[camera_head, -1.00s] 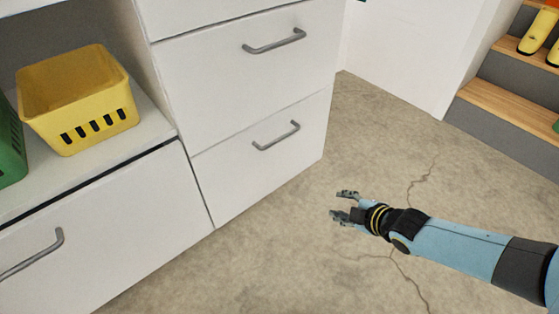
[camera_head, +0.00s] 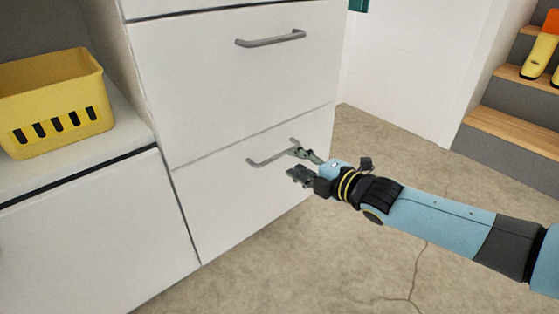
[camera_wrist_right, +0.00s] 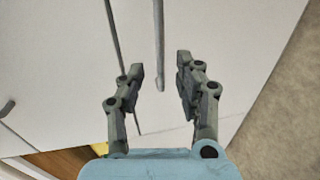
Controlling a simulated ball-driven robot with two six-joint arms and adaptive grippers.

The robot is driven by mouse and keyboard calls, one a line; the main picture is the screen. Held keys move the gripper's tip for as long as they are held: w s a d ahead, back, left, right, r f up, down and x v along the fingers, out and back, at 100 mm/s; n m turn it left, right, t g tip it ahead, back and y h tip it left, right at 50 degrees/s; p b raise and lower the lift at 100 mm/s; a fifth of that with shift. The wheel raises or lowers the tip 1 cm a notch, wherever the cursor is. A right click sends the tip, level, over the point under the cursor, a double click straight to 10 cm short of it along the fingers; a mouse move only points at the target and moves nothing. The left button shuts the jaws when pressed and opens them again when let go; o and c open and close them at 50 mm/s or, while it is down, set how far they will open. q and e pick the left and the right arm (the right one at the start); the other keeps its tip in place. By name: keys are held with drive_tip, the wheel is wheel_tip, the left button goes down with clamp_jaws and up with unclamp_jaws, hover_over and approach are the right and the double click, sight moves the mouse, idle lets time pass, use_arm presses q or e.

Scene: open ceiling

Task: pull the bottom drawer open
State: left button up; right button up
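The bottom drawer (camera_head: 225,205) is a white front, closed flush in the cabinet, with a grey bar handle (camera_head: 268,158). My right gripper (camera_head: 294,163) is open at the right end of that handle in the head view. In the right wrist view the handle (camera_wrist_right: 159,50) lies between the lines of the two spread fingers (camera_wrist_right: 160,75), its end near the fingertips. The fingers are not closed on it, and I cannot tell whether either touches it. My left gripper is not in view.
Another white drawer (camera_head: 220,85) with its own handle (camera_head: 270,39) is above. A yellow basket (camera_head: 55,100) stands on the lower shelf at left. Wooden-topped steps (camera_head: 515,130) are at far right. The cracked floor (camera_head: 350,250) in front is clear.

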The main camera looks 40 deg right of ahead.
sight(280, 155)
drive_tip(key=b+x, duration=0.1)
drive_tip(key=x, duration=0.4)
drive_tip(key=shift+w+b, duration=0.3)
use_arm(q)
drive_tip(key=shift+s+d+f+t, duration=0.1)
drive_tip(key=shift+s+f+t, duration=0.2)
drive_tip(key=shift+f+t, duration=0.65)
use_arm(e)
drive_tip(key=shift+w+f, duration=0.2)
drive_tip(key=shift+w, duration=0.45)
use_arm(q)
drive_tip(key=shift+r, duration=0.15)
use_arm(e)
drive_tip(key=shift+c, duration=0.2)
clamp_jaws()
